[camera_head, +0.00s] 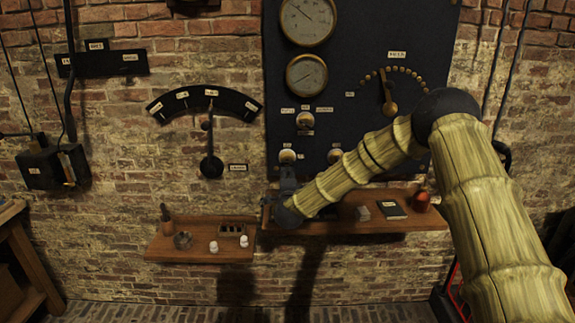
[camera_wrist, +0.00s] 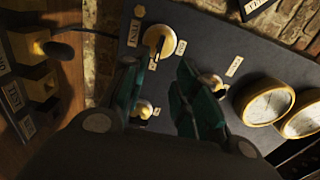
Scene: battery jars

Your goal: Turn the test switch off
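The dark panel (camera_head: 345,85) carries several brass knobs. One knob (camera_head: 287,155) is at its lower left, one (camera_head: 335,155) is to the right, and one (camera_head: 305,120) is above. My gripper (camera_head: 287,180) is just below the lower-left knob. In the wrist view my gripper (camera_wrist: 157,75) has its two teal fingers apart with nothing between them. The lower-left knob (camera_wrist: 160,40) shows just beyond the fingertips, apart from them, with small labels around it. The other knobs (camera_wrist: 143,108) (camera_wrist: 210,85) are partly behind the fingers.
Two round gauges (camera_head: 307,75) (camera_head: 308,20) and a dial lever (camera_head: 389,100) are on the panel. A wooden shelf (camera_head: 375,226) below holds a dark book (camera_head: 391,210) and a red object (camera_head: 421,201). A lower shelf (camera_head: 200,252) is at left.

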